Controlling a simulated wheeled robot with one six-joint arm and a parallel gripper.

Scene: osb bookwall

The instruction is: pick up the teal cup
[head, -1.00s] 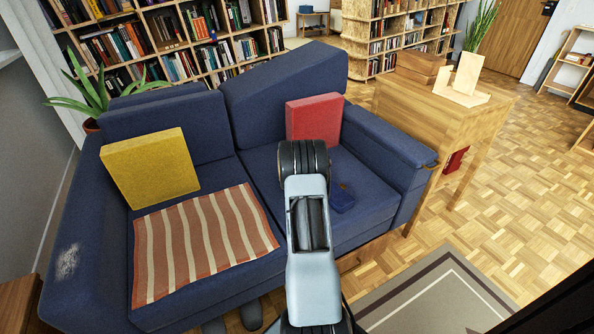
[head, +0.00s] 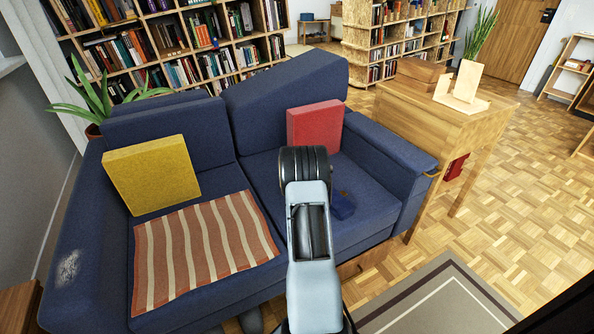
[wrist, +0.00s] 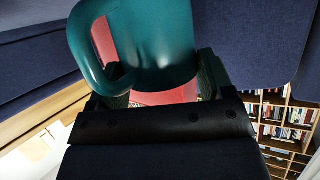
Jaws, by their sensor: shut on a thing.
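The teal cup (wrist: 165,45) fills the top middle of the wrist view, with its loop handle at the left. My gripper (wrist: 160,84) is shut on it, with one dark finger at each side of the cup. Part of the cup is cut off by the frame's upper edge. In the head view my own arm hides the gripper, and I cannot make out the cup there.
A blue sofa (head: 370,150) stands ahead with a yellow cushion (head: 150,173), a red cushion (head: 316,126), a striped cloth (head: 205,250) and a small dark blue thing (head: 342,206). A wooden desk (head: 430,105) stands at the right. Parquet floor (head: 500,220) is clear there.

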